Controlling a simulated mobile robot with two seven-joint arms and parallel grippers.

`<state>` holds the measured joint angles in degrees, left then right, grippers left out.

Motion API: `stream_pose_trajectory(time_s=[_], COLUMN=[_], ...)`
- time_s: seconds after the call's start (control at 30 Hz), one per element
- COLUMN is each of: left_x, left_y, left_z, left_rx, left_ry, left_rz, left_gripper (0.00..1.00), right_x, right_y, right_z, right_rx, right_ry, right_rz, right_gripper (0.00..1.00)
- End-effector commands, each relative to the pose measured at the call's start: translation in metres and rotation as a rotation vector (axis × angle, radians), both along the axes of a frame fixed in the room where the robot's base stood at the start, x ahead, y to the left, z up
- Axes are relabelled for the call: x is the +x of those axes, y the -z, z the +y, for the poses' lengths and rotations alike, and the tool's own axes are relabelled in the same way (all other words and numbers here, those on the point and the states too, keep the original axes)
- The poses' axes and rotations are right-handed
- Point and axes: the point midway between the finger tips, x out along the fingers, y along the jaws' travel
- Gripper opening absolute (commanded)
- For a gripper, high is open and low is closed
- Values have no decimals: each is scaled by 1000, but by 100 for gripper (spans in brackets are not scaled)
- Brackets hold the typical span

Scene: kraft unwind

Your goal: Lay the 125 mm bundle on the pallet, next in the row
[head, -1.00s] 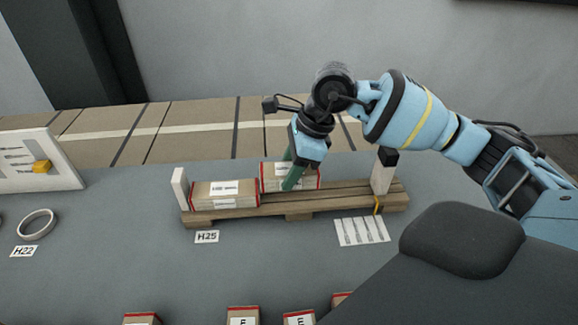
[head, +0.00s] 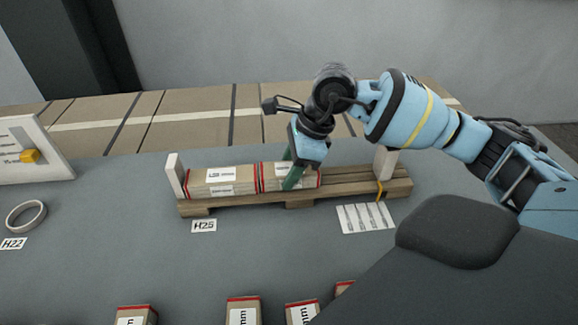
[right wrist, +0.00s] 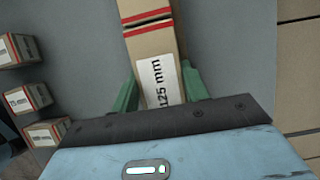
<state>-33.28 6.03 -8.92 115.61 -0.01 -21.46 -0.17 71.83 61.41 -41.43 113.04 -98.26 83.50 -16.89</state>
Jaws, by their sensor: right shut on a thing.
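The 125 mm bundle (head: 269,181), kraft brown with red end bands, is between the green fingers of my right gripper (head: 290,176). Its printed label faces the right wrist camera (right wrist: 160,82). My right gripper is shut on it from above, low over the wooden pallet (head: 355,190). Another kraft bundle (head: 222,188) lies on the pallet at the left, against the white end block (head: 175,176). The two bundles are in line, red ends meeting or almost meeting. Whether the held one rests fully on the slats I cannot tell. My left gripper is not in view.
A label sheet (head: 366,218) and an H25 tag (head: 204,226) lie in front. Several bundles (head: 243,312) stand at the near edge. A ring (head: 26,216) lies left.

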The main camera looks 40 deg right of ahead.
Motion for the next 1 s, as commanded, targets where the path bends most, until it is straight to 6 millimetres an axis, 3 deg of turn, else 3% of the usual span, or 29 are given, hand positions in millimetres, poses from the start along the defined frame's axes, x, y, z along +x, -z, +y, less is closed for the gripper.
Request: stream_pose_trajectory(time_s=[0.53, 0.57, 0.6, 0.77, 1.0], left_x=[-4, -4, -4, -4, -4], left_y=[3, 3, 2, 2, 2], left_z=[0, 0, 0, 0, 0], left_rx=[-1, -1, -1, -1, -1], left_ry=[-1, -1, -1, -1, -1], left_rz=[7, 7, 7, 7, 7], left_gripper=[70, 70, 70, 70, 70], right_x=[0, 0, 0, 0, 0], right_y=[4, 4, 4, 4, 4], right_z=[0, 0, 0, 0, 0], right_rx=[0, 0, 0, 0, -1], right_ry=[0, 0, 0, 0, 0], right_rz=[0, 0, 0, 0, 1], right_gripper=[7, 46, 52, 70, 70])
